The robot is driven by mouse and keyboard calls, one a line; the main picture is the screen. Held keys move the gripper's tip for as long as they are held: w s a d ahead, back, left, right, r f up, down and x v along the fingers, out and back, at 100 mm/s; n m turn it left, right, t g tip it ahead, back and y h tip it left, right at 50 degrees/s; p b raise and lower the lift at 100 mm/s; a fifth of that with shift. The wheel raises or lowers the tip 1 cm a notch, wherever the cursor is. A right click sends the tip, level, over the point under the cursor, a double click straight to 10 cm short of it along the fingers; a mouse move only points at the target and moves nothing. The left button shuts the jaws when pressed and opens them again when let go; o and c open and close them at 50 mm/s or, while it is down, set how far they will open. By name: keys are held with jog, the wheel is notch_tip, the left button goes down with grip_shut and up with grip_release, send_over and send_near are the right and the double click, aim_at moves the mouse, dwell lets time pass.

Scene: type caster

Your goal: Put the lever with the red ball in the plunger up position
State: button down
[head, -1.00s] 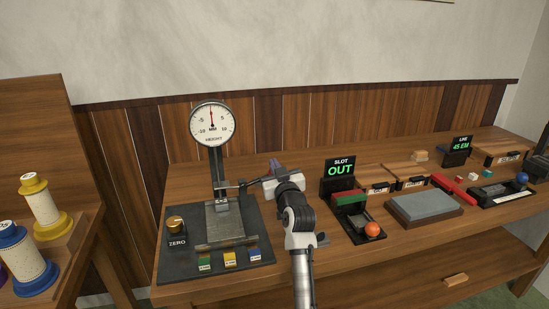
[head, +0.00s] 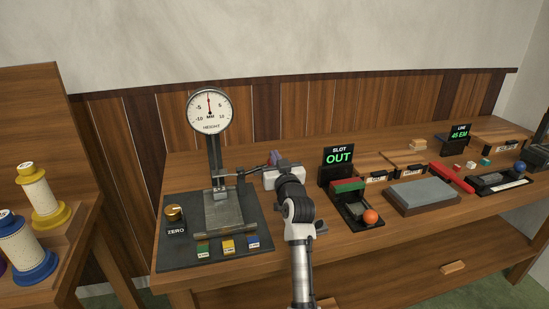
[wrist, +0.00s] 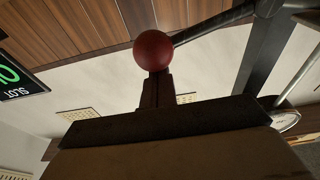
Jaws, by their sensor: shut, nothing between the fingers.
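The height gauge (head: 214,145) has a round white dial on a dark post, with its plunger (head: 221,191) above a grey block. A thin dark lever (head: 247,173) runs right from the post towards my gripper (head: 267,177). In the wrist view the red ball (wrist: 153,50) sits at the end of the dark lever rod (wrist: 212,24). My gripper's closed fingers (wrist: 156,90) point at the ball, directly below it in that view. They hold nothing; whether they touch the ball is unclear. The ball is not clearly visible in the head view.
A brass ZERO knob (head: 174,213) and several coloured blocks (head: 228,246) are on the gauge's dark base. Right of my arm stand the OUT display (head: 338,157), an orange ball (head: 370,216) and a grey slab (head: 422,193). Thread spools (head: 38,197) stand far left.

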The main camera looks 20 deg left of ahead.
jog(key=shift+w+d+f+m+b, duration=0.15)
jog(key=shift+f+m, duration=0.45)
jog(key=shift+m, duration=0.05)
jog(key=shift+w+d+f+m+b, duration=0.1)
jog(key=shift+d+f+m+b, duration=0.05)
jog(key=shift+f+m, duration=0.5)
jog(key=shift+w+d+f+m+h, duration=0.15)
jog(key=shift+f+m+h, duration=0.35)
jog(key=shift+f+m, duration=0.75)
jog(key=shift+r+m, duration=0.15)
jog(key=shift+m, duration=0.1)
